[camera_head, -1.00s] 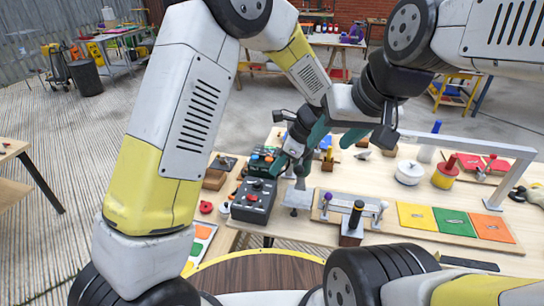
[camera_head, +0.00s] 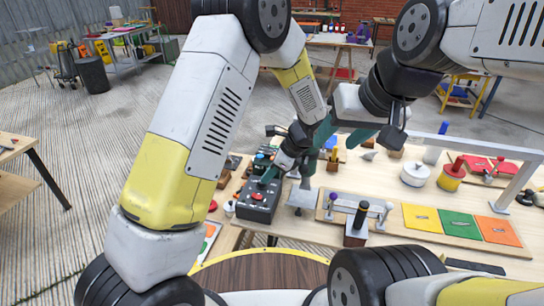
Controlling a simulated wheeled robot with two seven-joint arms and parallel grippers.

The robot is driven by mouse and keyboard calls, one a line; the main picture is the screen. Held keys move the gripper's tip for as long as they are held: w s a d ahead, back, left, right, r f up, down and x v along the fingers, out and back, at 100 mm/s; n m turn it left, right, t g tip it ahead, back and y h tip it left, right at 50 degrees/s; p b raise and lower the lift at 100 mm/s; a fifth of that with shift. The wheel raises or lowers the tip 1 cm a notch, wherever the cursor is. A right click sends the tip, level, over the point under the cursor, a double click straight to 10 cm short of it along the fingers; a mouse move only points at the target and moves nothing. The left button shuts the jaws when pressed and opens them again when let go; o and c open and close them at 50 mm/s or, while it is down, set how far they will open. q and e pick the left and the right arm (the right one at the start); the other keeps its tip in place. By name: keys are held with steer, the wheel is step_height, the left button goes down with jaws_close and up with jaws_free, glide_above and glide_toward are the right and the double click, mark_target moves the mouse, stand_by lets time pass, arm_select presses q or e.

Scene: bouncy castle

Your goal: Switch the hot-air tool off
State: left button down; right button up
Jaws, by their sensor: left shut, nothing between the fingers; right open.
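A dark grey control box (camera_head: 256,205) with a red button on its top stands at the left end of the workbench. It may belong to the hot-air tool, but I cannot tell for sure. A teal and black unit (camera_head: 262,158) is just behind it. My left gripper (camera_head: 267,178) is shut and empty, its tips pointing down at the top of the grey box. I cannot tell whether they touch it, and they hide part of its top.
On the bench (camera_head: 385,190) are a metal fixture with a dark post (camera_head: 360,216), a white lidded pot (camera_head: 415,174), a yellow and red stamp-like piece (camera_head: 452,176) and coloured panels (camera_head: 460,224). A grey frame (camera_head: 509,180) stands at the right.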

mark_target(253, 194)
arm_select(q)
steer(key=x, duration=0.7)
steer(key=shift+a+f, duration=0.1)
steer(key=shift+f, duration=0.1)
steer(key=shift+w+a+f, duration=0.1)
steer(key=shift+a+f, duration=0.05)
steer(key=shift+s+d+f+h, duration=0.1)
steer(key=shift+s+d+h, duration=0.05)
steer(key=shift+d, duration=0.3)
steer(key=shift+s+d+h, duration=0.15)
steer(key=shift+d, duration=0.3)
steer(key=v, duration=1.4)
